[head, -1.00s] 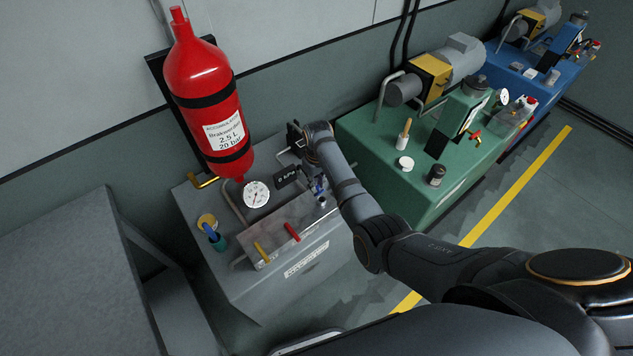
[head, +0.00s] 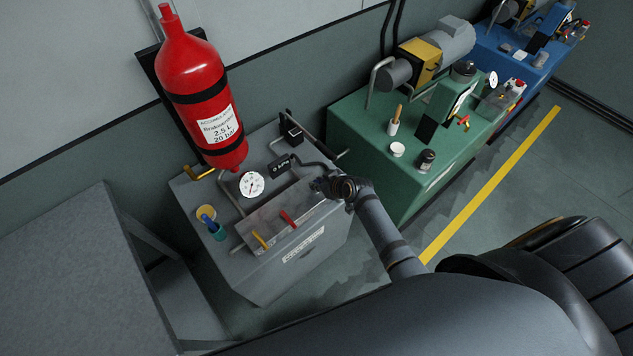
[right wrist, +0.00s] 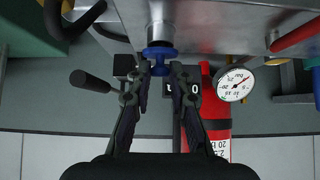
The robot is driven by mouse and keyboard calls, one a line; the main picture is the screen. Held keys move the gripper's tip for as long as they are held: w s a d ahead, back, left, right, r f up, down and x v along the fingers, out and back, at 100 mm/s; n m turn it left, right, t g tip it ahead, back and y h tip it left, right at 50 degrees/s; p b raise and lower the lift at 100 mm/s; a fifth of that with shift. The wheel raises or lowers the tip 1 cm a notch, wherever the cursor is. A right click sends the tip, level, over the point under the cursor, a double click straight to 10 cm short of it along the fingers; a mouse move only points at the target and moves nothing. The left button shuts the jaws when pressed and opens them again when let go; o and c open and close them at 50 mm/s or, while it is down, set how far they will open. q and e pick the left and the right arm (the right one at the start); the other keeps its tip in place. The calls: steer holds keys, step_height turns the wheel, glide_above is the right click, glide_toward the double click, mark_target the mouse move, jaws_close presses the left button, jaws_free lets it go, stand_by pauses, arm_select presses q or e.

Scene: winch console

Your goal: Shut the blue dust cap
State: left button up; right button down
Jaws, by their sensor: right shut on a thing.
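The blue dust cap (right wrist: 158,54) shows in the right wrist view between the fingertips of my right gripper (right wrist: 160,70), which is shut on it. The cap lies in line with the end of a bright metal fitting (right wrist: 157,32) under the grey console; I cannot tell if it is fully seated. In the head view my right gripper (head: 324,186) is at the right end of the metal block on the grey console (head: 270,270), and it hides the cap and fitting there. My left gripper is not in view.
A red accumulator bottle (head: 205,100), a dial gauge (head: 252,184) and a small display (head: 281,164) are near. Yellow (head: 260,240) and red (head: 288,219) levers stand on the block. A black box (head: 291,133) sits behind. A green unit (head: 370,155) stands to the right.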

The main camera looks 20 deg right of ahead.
steer(key=shift+s+d+f+t+y+b, duration=0.2)
steer(key=shift+t+b, duration=0.3)
steer(key=shift+b, duration=0.35)
steer(key=shift+s+a+f+t+y+b, duration=0.1)
steer(key=shift+f+t+y+b, duration=0.15)
steer(key=shift+t+b, duration=0.4)
steer(key=shift+r, duration=0.15)
steer(key=c, duration=1.2)
jaws_free()
steer(key=shift+s, duration=0.1)
steer(key=shift+s+d+r, duration=0.2)
steer(key=shift+s, duration=0.1)
steer(key=v, duration=1.1)
steer(key=shift+w+a+r, duration=0.1)
steer(key=shift+w+r, duration=0.05)
steer(key=shift+r, duration=0.1)
